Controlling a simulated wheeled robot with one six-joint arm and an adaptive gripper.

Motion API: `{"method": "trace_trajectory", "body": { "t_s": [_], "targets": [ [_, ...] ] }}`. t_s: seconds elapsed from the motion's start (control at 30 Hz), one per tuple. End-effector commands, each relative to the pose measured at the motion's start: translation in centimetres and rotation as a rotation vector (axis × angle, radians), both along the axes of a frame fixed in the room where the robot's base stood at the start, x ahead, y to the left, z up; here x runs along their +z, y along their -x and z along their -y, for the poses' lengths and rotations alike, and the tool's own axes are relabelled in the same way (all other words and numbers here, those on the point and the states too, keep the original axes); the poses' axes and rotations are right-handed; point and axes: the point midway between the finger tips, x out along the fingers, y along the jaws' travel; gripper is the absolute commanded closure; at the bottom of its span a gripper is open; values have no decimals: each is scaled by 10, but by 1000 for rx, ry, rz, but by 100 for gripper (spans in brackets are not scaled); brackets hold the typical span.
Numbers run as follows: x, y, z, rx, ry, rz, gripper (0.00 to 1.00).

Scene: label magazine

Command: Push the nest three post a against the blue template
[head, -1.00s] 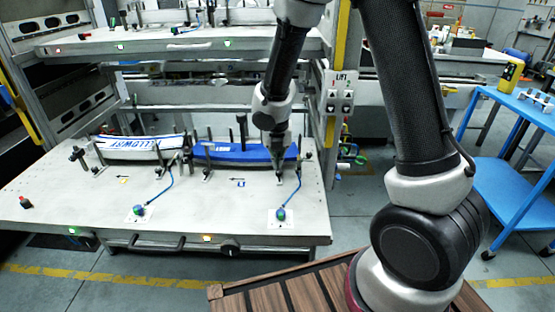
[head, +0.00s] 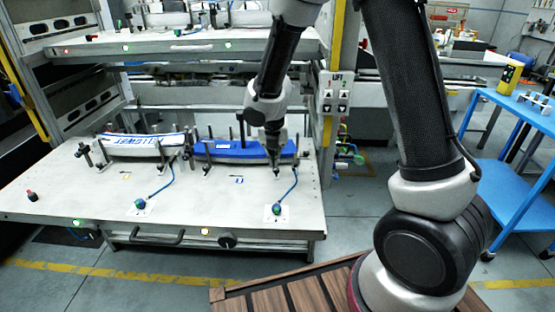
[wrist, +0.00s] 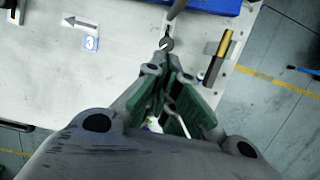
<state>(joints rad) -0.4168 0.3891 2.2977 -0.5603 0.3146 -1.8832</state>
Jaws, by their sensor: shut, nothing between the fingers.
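The blue template (head: 226,151) lies on the right part of the lower shelf, with several dark upright posts around it. Its edge also shows at the top of the wrist view (wrist: 212,6). My gripper (head: 275,172) is shut and empty, low over the shelf in front of the template's right end. In the wrist view its tips (wrist: 164,48) are next to a thin dark post (wrist: 176,9) by the template's edge. I cannot tell whether the tips touch it, or which post is nest three post a. A small label with a 3 (wrist: 91,43) lies left of the tips.
A brass-coloured cylinder (wrist: 224,43) stands right of my tips near the shelf edge. A white template (head: 145,145) lies farther left. Blue cables run to connectors (head: 277,208) on the shelf (head: 190,213). The upper shelf (head: 180,47) hangs above. The front shelf area is mostly clear.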

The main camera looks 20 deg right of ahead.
Motion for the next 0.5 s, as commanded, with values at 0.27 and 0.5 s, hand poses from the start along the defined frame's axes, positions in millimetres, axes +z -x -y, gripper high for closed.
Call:
{"method": "trace_trajectory", "body": {
  "t_s": [0.27, 0.5],
  "targets": [
    [48, 11, -4, 1, -2, 2, 100],
    [78, 20, -6, 0, -1, -2, 100]
  ]
}}
